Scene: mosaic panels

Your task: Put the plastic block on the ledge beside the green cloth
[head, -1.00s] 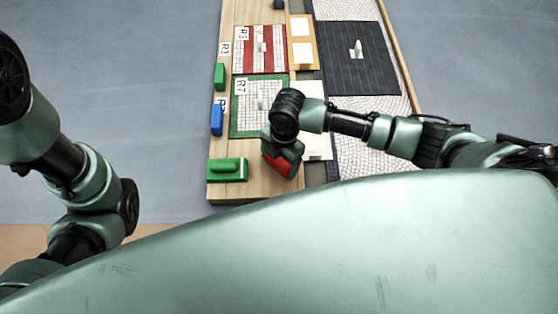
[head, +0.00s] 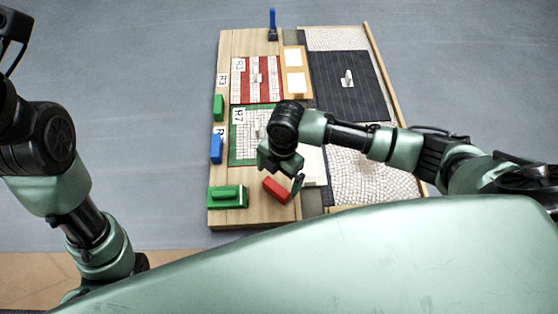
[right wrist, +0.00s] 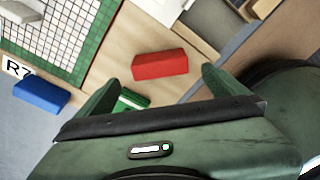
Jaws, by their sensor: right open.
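A red block (head: 276,190) lies on the wooden ledge (head: 255,210) near its front edge, also in the right wrist view (right wrist: 160,64). My right gripper (head: 281,172) is open over it; in the right wrist view its two fingers (right wrist: 158,92) stand apart, with the block just beyond the tips. A green item (head: 228,196) with a raised green bar lies left of the red block, apart from it. I cannot tell whether it is cloth. My left arm is at the left edge of the head view; its gripper is not visible.
A blue block (head: 216,149) and a green block (head: 219,108) stand along the ledge's left edge. A green-bordered mosaic panel (head: 233,150) lies behind the red block. A dark panel (head: 350,90) is farther right. Bare wood lies between the red block and the green item.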

